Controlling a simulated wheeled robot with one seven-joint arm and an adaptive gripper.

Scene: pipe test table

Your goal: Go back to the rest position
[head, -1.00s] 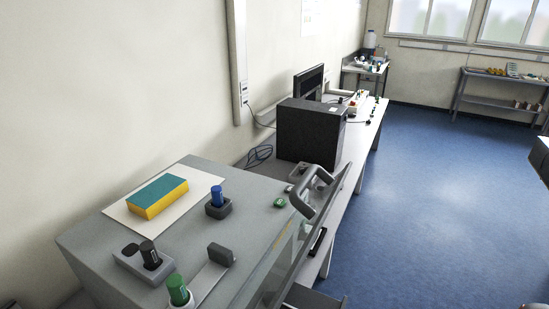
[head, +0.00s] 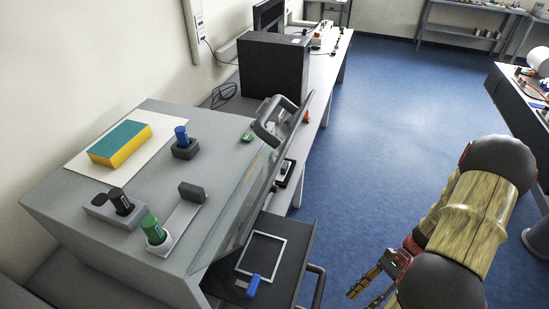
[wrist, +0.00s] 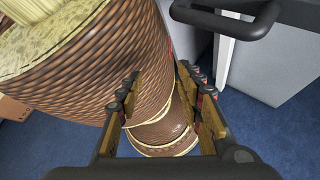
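My gripper (head: 362,298) is at the lower right of the head view, above the blue floor and to the right of the pulled-out dark tray (head: 231,284). Its two fingers are apart with nothing held between them. My arm, in tan and dark sections, comes in from the right. In the wrist view my gripper (wrist: 158,75) has a clear gap between its fingers. A large brown ribbed body, which seems to be part of me, fills the upper left and shows behind the fingers.
A blue item (head: 253,286) lies on the tray. A dark handle (wrist: 228,22) is close in the wrist view. Open floor (head: 380,130) lies behind my arm.

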